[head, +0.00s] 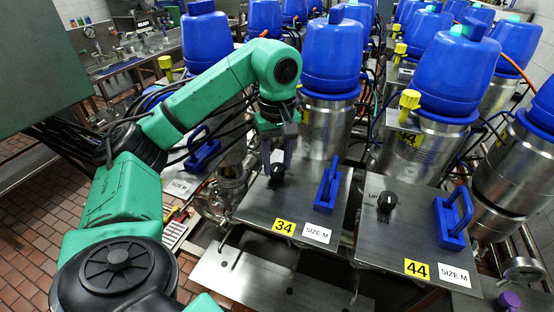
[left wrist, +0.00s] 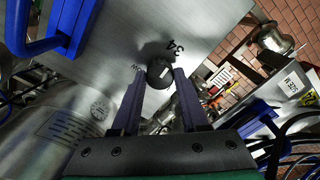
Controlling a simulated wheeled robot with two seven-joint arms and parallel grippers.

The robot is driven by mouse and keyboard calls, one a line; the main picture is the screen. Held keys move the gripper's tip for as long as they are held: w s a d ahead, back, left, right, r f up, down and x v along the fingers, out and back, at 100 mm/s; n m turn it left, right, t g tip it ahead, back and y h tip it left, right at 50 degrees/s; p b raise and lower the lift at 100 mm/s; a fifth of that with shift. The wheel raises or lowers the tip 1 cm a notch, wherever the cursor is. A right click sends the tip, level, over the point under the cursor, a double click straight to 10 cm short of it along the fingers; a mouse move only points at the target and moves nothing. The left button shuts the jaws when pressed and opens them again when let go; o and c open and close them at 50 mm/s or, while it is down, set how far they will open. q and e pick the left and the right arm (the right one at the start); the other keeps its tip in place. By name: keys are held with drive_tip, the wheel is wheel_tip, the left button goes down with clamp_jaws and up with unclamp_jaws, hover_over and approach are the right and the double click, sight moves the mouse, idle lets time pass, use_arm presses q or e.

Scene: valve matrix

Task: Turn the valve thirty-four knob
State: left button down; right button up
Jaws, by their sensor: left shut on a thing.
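The black valve 34 knob (head: 277,173) sits on a flat metal plate (head: 300,200) that carries a yellow "34" label (head: 284,226). My left gripper (head: 278,160) reaches down to it from above, its purple fingers on either side of the knob. In the left wrist view the knob (left wrist: 160,72) is between the two fingertips (left wrist: 159,75), and the gripper is shut on it. The fingers and wrist partly cover the knob in the head view. My right gripper is not in view.
A blue handle (head: 327,190) stands on the same plate, right of the knob. The neighbouring plate 44 has its own black knob (head: 387,202) and blue handle (head: 453,218). Steel valves with blue caps (head: 333,55) rise close behind. Black cables hang at the left.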

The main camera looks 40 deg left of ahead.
sight(277, 167)
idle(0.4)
use_arm(q)
drive_tip(key=shift+c, duration=2.1)
unclamp_jaws()
drive_tip(key=shift+r, duration=0.1)
wheel_tip(277, 167, up, 14)
drive_tip(key=p, duration=0.7)
drive_tip(key=shift+r, duration=0.15)
